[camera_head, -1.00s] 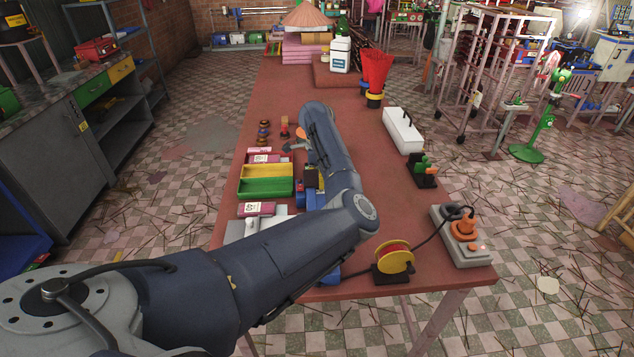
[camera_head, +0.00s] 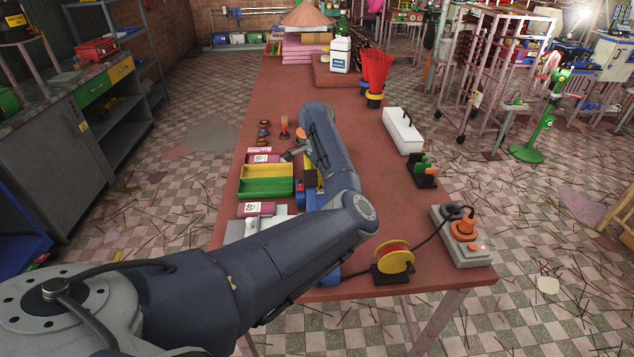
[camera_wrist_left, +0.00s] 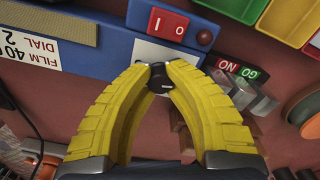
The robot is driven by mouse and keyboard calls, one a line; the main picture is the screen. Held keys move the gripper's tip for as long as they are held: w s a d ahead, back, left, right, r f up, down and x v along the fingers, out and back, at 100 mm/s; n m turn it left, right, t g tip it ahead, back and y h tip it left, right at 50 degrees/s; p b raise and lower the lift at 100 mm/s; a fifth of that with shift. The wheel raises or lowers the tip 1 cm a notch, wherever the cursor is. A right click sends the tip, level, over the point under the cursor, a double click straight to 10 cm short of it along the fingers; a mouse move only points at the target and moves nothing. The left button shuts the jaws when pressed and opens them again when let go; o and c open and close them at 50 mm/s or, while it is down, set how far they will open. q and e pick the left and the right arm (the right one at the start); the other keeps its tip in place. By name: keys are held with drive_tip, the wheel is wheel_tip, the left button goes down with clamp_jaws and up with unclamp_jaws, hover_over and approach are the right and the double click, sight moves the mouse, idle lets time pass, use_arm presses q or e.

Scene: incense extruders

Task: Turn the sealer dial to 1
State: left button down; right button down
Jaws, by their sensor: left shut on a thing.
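My left gripper (camera_wrist_left: 160,76) has yellow ribbed fingers, closed at their tips on a small black dial (camera_wrist_left: 160,84) in the left wrist view. The dial has a small pale marking, too small to read. A red rocker switch (camera_wrist_left: 168,24) marked I and O is near the dial, and a white label (camera_wrist_left: 28,38) reads FILM 40, DIAL 2. In the head view, my left arm hides much of the sealer (camera_head: 306,197). My right gripper is not in view.
A green and yellow tray (camera_head: 265,188) stands left of the sealer. A block with NO and GO labels (camera_wrist_left: 240,70) is close to the fingers.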

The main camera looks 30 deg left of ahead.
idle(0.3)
use_arm(q)
drive_tip(key=c, duration=1.2)
unclamp_jaws()
drive_tip(key=shift+o, duration=0.2)
wheel_tip(320, 180, up, 12)
drive_tip(key=shift+a, duration=0.1)
